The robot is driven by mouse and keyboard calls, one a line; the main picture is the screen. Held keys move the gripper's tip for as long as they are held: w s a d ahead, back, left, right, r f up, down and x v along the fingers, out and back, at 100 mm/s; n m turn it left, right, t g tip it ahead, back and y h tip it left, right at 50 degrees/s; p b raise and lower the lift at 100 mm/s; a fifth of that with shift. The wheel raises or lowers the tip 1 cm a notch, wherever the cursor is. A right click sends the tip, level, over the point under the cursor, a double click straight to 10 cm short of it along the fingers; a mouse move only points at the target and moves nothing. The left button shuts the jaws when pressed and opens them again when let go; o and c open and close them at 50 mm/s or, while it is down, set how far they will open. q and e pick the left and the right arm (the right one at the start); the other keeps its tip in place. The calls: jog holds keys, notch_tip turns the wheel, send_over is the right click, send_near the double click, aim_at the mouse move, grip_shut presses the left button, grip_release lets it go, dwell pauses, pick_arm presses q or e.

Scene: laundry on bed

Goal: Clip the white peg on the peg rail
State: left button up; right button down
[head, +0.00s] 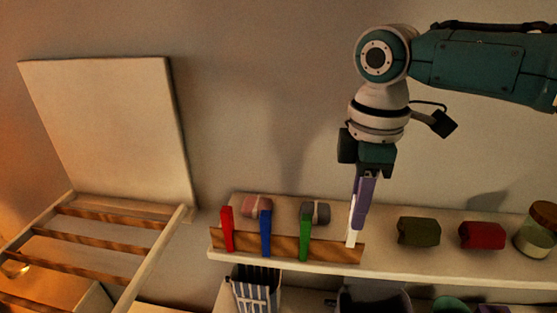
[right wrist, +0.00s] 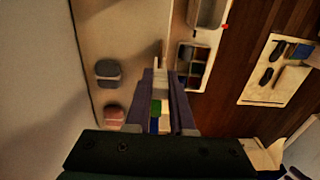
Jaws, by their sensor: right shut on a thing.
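The wooden peg rail (head: 334,250) stands along the front of a white shelf. A red peg (head: 227,229), a blue peg (head: 266,234) and a green peg (head: 305,234) sit upright on it. The white peg (head: 351,236) is upright at the rail's right end, its lower end overlapping the rail; I cannot tell whether it grips the rail. My right gripper (head: 360,207) points down from above, its purple fingers shut on the white peg. The fingers also show in the right wrist view (right wrist: 160,82), with the green peg (right wrist: 155,107) beyond them. My left gripper is not in view.
Behind the rail lie a pink roll (head: 257,206) and a grey roll (head: 317,212). An olive bundle (head: 418,232), a red bundle (head: 481,235) and a jar (head: 537,230) stand to the right. A wooden rack (head: 90,265) is at left. The wall is close behind.

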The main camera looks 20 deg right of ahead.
aim_at(350, 243)
jog(key=shift+f+b, duration=0.85)
jog(key=shift+f, duration=0.35)
jog(key=shift+f+b, duration=0.8)
jog(key=shift+f, duration=0.3)
jog(key=c, duration=0.7)
grip_release()
jog(key=shift+r, duration=0.1)
notch_tip(350, 243, up, 9)
jog(key=shift+r+b, duration=0.1)
jog(key=shift+b, duration=1.15)
jog(key=shift+r, duration=0.3)
